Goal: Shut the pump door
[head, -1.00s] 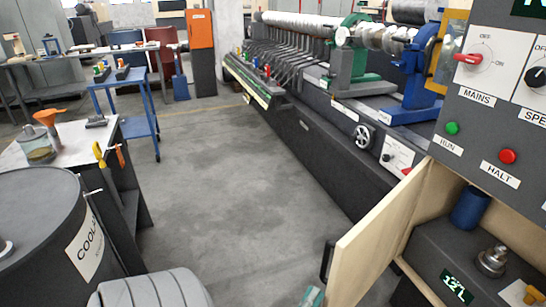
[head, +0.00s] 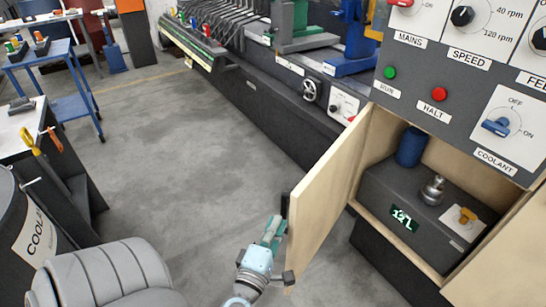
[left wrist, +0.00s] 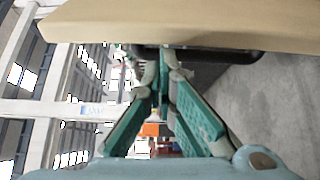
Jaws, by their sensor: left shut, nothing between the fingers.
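The pump door (head: 328,192) is a pale wooden panel. It stands open, swung out from the left side of the pump cabinet (head: 400,262). A dark handle (head: 285,205) sits on its outer face near the free edge. My left gripper (head: 277,222), with green fingers, is just left of the door, close to the handle. In the left wrist view the door (left wrist: 180,20) spans the top, and the shut, empty fingertips (left wrist: 163,60) are by the black handle (left wrist: 235,55). I cannot tell whether they touch it. My right gripper is out of view.
Inside the cabinet are a dark pump tank (head: 375,190) and a blue cylinder (head: 411,146). The control panel (head: 455,65) is above. A coolant barrel (head: 35,245) stands at the left. Grey floor (head: 190,140) is clear between the barrel and the machine.

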